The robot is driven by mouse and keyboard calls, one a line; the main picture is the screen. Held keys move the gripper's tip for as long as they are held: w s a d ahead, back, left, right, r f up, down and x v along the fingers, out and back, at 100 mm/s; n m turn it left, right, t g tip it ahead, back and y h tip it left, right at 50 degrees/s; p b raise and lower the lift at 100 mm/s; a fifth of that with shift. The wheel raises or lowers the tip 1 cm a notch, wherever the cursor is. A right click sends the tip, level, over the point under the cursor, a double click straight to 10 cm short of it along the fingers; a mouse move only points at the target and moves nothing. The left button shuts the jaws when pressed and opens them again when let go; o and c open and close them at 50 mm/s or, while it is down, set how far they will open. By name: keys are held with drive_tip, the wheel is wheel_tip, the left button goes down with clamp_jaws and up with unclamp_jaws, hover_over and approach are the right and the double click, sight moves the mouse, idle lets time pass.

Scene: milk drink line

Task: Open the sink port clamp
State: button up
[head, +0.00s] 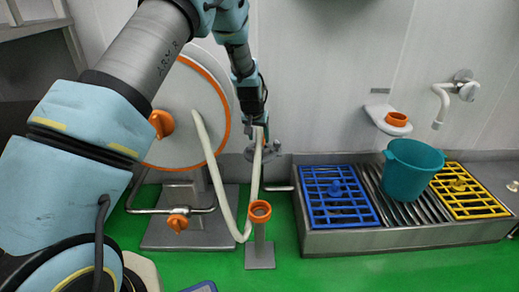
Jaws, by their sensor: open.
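A grey metal fitting with a small wing (274,147), which looks like the sink port clamp, is left of the sink (408,239), in front of the wall. My gripper (263,131) points down right at this fitting, with its fingers open. I cannot tell whether the fingers touch the fitting or whether the clamp is open or closed. A cream hose (209,158) runs from the hub of a big round steel drum (180,112), loops low and rises to the fitting. My gripper and the hose hide part of the fitting.
A steel post with an orange ring top (260,211) stands below the fitting. An orange-handled valve (177,222) is on the drum's low pipe. The sink holds a blue grate (338,196), a yellow grate (470,191) and a teal bucket (408,172). The green floor in front is mostly clear.

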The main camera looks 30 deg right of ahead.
sight(261, 148)
drive_tip(key=b+x, duration=0.1)
drive_tip(key=x, duration=0.7)
drive_tip(key=shift+f+b, duration=0.15)
drive_tip(key=shift+b, duration=0.25)
clamp_jaws()
idle(0.9)
